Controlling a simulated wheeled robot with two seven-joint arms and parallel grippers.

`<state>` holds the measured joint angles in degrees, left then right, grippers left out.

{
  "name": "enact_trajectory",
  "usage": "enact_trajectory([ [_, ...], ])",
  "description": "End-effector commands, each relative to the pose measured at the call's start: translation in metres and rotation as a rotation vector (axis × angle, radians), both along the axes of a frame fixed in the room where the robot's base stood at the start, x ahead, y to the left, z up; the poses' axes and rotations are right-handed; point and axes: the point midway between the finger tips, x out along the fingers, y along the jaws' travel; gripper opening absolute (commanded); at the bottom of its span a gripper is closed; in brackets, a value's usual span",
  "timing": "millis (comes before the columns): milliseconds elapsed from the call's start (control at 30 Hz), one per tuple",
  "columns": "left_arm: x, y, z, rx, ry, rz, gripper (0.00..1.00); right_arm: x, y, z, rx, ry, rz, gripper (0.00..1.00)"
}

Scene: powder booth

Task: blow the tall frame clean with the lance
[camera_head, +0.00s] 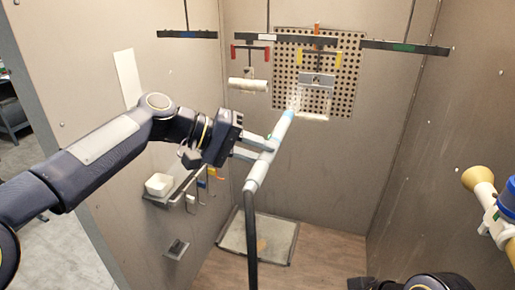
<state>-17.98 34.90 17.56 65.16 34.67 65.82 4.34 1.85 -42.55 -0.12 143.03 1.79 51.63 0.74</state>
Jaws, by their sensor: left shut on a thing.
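My left gripper (261,148) is shut on the lance (268,163), a pale grey tube with a light-blue front end and a black hose trailing down. The lance tilts up and to the right. Its tip points at what looks like the tall frame (317,80), a grey piece hanging under yellow-ended hooks in front of the perforated panel. A whitish haze shows between the tip and the frame's left side, so that side is unclear. I cannot tell whether the tip touches the frame. My right gripper is not in view.
A pale cylinder (249,85) hangs under red-ended hooks to the left. Dark bars (404,47) hang overhead. A wall shelf (172,190) holds a white box (159,184). A cone-nosed device (485,190) is at right. A floor tray (277,240) lies below.

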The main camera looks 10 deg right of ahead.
Motion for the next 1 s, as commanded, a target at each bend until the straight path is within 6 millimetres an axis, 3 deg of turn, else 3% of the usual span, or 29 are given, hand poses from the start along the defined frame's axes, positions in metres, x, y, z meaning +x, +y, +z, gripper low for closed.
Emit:
enact_trajectory([
  [500, 0.000, 0.000, -0.032, -0.001, -0.001, 0.000, 0.14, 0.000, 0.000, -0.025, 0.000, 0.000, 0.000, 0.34],
  [1000, -0.007, -0.012, -0.035, -0.001, 0.000, -0.001, 0.14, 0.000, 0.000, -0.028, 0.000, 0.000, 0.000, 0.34],
])
